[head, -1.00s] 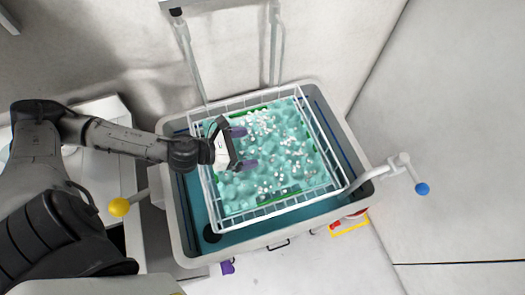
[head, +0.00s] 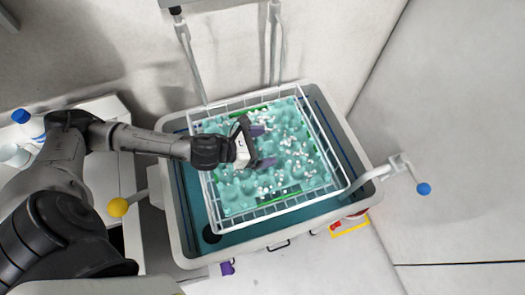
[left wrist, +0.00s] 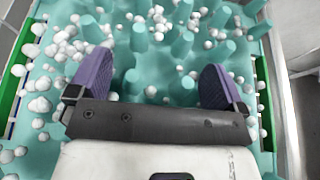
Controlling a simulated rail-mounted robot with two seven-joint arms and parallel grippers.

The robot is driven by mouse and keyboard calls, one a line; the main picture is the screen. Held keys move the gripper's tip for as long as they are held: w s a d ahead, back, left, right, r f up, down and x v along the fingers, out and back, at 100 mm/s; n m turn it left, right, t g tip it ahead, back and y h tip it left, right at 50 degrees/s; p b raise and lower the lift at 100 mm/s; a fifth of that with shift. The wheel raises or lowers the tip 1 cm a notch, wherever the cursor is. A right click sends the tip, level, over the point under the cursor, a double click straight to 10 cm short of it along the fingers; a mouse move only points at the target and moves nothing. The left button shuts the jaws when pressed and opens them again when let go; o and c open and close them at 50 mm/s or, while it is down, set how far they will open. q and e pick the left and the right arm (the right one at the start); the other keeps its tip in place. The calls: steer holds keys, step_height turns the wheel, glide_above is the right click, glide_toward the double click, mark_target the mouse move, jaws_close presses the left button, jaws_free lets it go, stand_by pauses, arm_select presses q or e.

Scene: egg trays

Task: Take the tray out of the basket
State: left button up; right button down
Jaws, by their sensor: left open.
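A teal egg tray (head: 238,196) with bumps and many small white balls on it lies in a white wire basket (head: 340,186). It fills the left wrist view (left wrist: 150,55). My left gripper (head: 266,147) is over the left-middle part of the tray, its purple fingers apart with nothing between them. In the left wrist view the fingers (left wrist: 155,88) point at the tray between the bumps; whether they touch it I cannot tell. Green strips (left wrist: 18,90) show at the tray's sides. My right gripper is not in view.
The basket sits in a grey-rimmed teal sink (head: 185,240). A lever with a blue knob (head: 423,188) stands at the right, and a yellow knob (head: 118,207) at the left. White metal posts (head: 275,45) rise behind the basket.

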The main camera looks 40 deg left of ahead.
arm_select(q)
steer(key=c, duration=1.2)
steer(key=shift+r, duration=0.1)
